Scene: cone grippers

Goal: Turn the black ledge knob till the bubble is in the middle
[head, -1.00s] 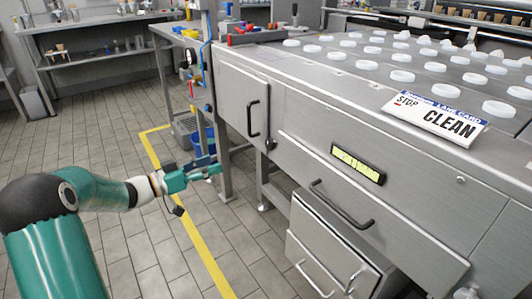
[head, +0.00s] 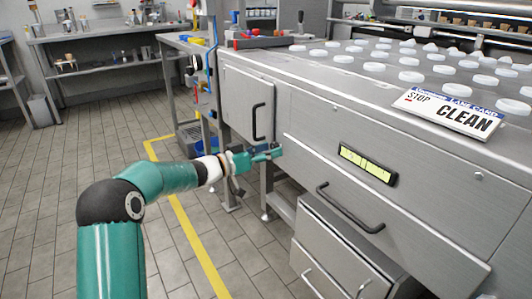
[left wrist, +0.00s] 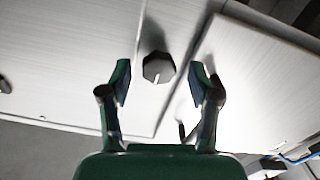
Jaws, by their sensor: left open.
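The black knob (left wrist: 158,67), faceted with a pale pointer line, sits on the grey front panel in the left wrist view. My left gripper (left wrist: 160,78) is open, its two fingers on either side of the knob with gaps to both. In the head view my left gripper (head: 270,152) reaches the panel below the cabinet door and covers the knob there. The level vial (head: 368,164), yellow-green in a black frame, is on the panel to the right. Dark lines show in it, but the bubble is too small to place surely. My right gripper is not in view.
A black door handle (head: 259,122) is just above my gripper, and a drawer handle (head: 348,208) is lower right. A "STOP CLEAN" card (head: 449,112) and several white discs lie on the machine top. Open tiled floor (head: 130,165) lies left of the machine.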

